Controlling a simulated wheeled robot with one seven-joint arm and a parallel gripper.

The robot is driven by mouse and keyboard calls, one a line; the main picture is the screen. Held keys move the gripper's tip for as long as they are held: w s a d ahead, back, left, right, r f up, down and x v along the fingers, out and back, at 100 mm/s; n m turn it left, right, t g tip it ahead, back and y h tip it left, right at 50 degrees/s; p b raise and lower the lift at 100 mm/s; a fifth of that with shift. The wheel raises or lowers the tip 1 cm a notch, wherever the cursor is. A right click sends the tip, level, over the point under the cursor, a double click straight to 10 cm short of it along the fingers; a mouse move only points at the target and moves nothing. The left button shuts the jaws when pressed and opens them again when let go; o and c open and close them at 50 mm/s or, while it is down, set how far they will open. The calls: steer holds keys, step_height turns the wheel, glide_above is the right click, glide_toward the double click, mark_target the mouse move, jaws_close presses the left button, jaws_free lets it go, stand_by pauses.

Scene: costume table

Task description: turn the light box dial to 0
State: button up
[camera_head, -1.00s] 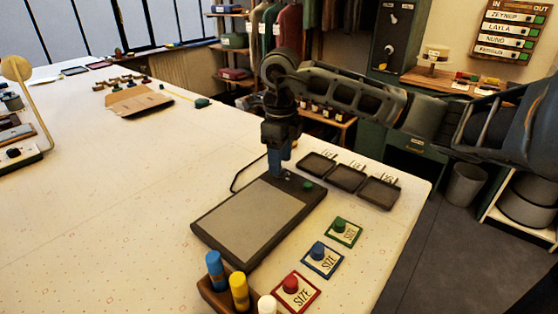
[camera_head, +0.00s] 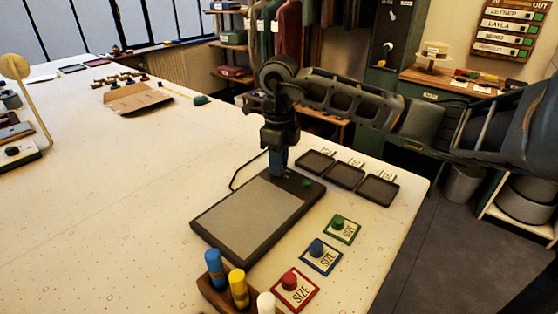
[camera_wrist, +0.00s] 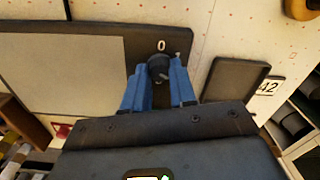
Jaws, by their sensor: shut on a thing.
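The light box (camera_head: 250,215) is a dark slab with a pale grey panel, lying on the white table. Its black dial (camera_wrist: 158,66) shows in the wrist view near the box's edge, with a "0" mark (camera_wrist: 162,46) printed just beyond it. My gripper (camera_wrist: 160,75) points down with its blue fingers on both sides of the dial, shut on it. In the head view my gripper (camera_head: 278,170) stands over the box's far end and hides the dial. A green button (camera_head: 307,183) sits beside it on the box. The dial's exact pointing is hard to tell.
Three dark trays (camera_head: 345,176) stand right of the box. Green, blue and red knobs on SIZE cards (camera_head: 319,258) lie in front of them. A wooden holder (camera_head: 226,298) with coloured cylinders stands at the near corner. The table left of the box is clear.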

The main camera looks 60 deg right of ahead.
steer(key=shift+f+n+b, duration=0.2)
steer(key=shift+n+b, duration=0.2)
steer(key=shift+b, duration=0.35)
jaws_close()
steer(key=shift+d+f+n+b, duration=0.15)
steer(key=shift+n+b, duration=0.35)
steer(key=shift+b, duration=0.65)
steer(key=n+b, duration=0.2)
steer(key=b, duration=0.2)
steer(key=shift+f+n, duration=0.1)
steer(key=shift+n, duration=0.2)
steer(key=n+b, duration=0.3)
steer(key=b, duration=0.2)
steer(key=shift+n+b, duration=0.3)
steer(key=n+b, duration=0.2)
steer(key=b, duration=0.1)
steer(key=shift+n, duration=0.4)
steer(key=n+b, duration=0.1)
steer(key=n, duration=0.1)
steer(key=n+b, duration=0.1)
steer(key=n, duration=0.1)
steer(key=n+b, duration=0.2)
steer(key=shift+r, duration=0.35)
steer(key=n+b, duration=0.1)
steer(key=n, duration=0.2)
steer(key=shift+n, duration=0.4)
steer(key=shift+r+n+b, duration=0.1)
steer(key=shift+n+b, duration=0.45)
steer(key=shift+n, duration=1.15)
